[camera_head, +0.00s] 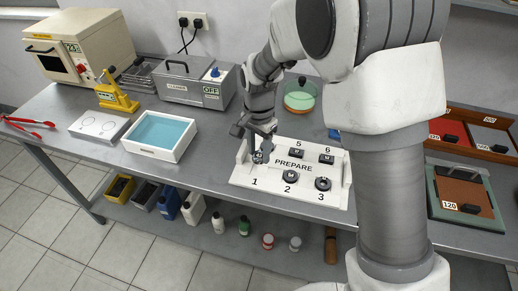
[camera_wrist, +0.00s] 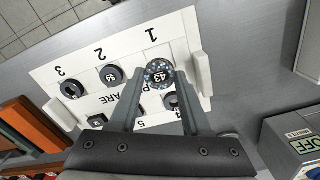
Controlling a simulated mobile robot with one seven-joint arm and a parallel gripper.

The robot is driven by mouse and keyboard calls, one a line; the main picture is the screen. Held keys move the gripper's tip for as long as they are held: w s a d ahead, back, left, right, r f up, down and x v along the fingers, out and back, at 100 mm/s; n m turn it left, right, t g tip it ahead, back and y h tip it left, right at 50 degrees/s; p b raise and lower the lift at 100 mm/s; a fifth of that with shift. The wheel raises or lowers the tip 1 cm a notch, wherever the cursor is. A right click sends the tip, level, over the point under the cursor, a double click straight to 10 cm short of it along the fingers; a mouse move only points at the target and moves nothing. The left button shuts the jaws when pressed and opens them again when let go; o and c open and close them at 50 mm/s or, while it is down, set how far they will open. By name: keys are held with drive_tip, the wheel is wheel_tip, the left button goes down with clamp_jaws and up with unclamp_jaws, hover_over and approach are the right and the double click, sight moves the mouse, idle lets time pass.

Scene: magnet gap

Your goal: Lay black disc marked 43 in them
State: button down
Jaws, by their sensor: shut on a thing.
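A dark round disc marked 43 (camera_wrist: 158,74) with a speckled face sits between my gripper's fingertips in the wrist view, by number 1 of the white PREPARE tray (camera_wrist: 200,75). My gripper (camera_head: 259,153) is shut on it at the tray's left end in the head view. I cannot tell whether the disc rests on the tray or is just above it. Other dark pieces stand on the tray, one at number 2 (camera_head: 290,175) and one at number 3 (camera_head: 322,184). Two more are at number 5 (camera_head: 296,153) and number 6 (camera_head: 326,158).
Left of the tray are a white basin of blue liquid (camera_head: 158,131), a small white block with two ring marks (camera_head: 99,126) and a yellow press (camera_head: 116,97). A grey CLEANING box (camera_head: 193,87) stands behind. Abrasive boards (camera_head: 463,195) lie at right.

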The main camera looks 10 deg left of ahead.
sight(259, 172)
drive_tip(key=shift+f+b, duration=1.55)
drive_tip(key=shift+f, duration=1.05)
drive_tip(key=shift+f, duration=0.2)
drive_tip(key=shift+c, duration=1.4)
unclamp_jaws()
drive_tip(key=c, duration=0.5)
drive_tip(key=shift+r, duration=0.1)
drive_tip(key=shift+r+p, duration=1.65)
drive_tip(key=shift+r, duration=0.6)
